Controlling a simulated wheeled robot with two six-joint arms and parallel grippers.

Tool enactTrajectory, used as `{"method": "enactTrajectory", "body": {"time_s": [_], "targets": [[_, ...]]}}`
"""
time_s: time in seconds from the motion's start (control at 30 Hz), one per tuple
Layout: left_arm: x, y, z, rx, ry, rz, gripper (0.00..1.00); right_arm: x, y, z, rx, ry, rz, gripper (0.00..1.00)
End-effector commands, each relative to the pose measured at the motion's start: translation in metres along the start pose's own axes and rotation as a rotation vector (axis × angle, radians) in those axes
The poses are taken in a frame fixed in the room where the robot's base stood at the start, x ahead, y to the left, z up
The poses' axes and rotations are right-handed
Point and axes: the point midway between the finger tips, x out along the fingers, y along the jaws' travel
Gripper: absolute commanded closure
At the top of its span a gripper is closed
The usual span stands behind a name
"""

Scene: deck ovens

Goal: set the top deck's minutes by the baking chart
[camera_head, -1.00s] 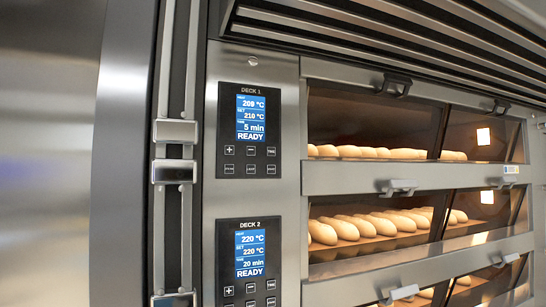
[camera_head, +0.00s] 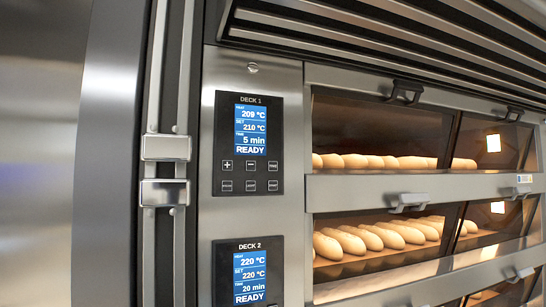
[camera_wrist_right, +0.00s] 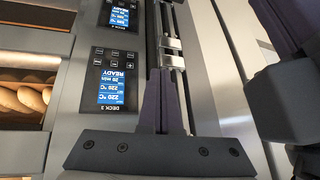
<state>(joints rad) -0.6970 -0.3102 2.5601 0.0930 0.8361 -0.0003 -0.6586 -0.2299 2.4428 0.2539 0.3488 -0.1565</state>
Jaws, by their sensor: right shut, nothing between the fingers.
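The deck 1 panel (camera_head: 248,145), the top one, shows 209 °C, set 210 °C, time 5 min and READY in the head view. Below its screen are plus (camera_head: 227,165) and minus (camera_head: 251,165) keys, a third key beside them and a second row of keys. No baking chart shows in either view. My right gripper (camera_wrist_right: 164,78) is shut and empty in the right wrist view, where the panels appear upside down. No gripper shows in the head view.
The deck 2 panel (camera_head: 249,275) below reads 220 °C, 220 °C, 20 min and READY. Glass oven doors with handles (camera_head: 407,93) and loaves (camera_head: 375,162) are to the right. A metal rail with latch blocks (camera_head: 166,148) stands left of the panels.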

Motion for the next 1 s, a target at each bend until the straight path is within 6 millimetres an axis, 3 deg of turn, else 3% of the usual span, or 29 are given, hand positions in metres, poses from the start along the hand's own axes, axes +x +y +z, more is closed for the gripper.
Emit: {"method": "enactTrajectory", "body": {"time_s": [0.03, 0.1, 0.27, 0.4, 0.5, 0.6, 0.73, 0.83, 1.0], "targets": [[-0.01, 0.001, -0.001, 0.0, 0.0, 0.0, 1.0, -0.009, -0.004, -0.037, -0.005, 0.106, -0.001, 1.0], [-0.015, 0.001, -0.001, 0.0, 0.0, 0.0, 1.0, -0.021, -0.007, -0.085, -0.012, 0.265, 0.007, 1.0], [-0.03, 0.002, -0.002, 0.0, 0.0, 0.0, 1.0, -0.069, -0.004, -0.188, -0.005, 0.622, 0.074, 1.0], [-0.043, 0.003, -0.002, 0.0, 0.0, 0.0, 1.0, -0.132, 0.009, -0.262, 0.028, 0.926, 0.195, 1.0], [-0.053, 0.004, -0.003, 0.0, 0.0, 0.0, 1.0, -0.186, 0.026, -0.301, 0.075, 1.13, 0.322, 1.0], [-0.062, 0.004, -0.003, 0.0, 0.0, 0.0, 1.0, -0.238, 0.043, -0.323, 0.135, 1.297, 0.469, 1.0], [-0.07, 0.005, -0.004, 0.0, 0.0, 0.0, 1.0, -0.292, 0.063, -0.329, 0.217, 1.443, 0.654, 1.0], [-0.073, 0.005, -0.004, 0.0, 0.0, 0.0, 1.0, -0.317, 0.072, -0.327, 0.263, 1.502, 0.756, 1.0], [-0.074, 0.005, -0.004, -0.001, 0.0, 0.0, 1.0, -0.332, 0.078, -0.322, 0.294, 1.534, 0.824, 1.0]]}}
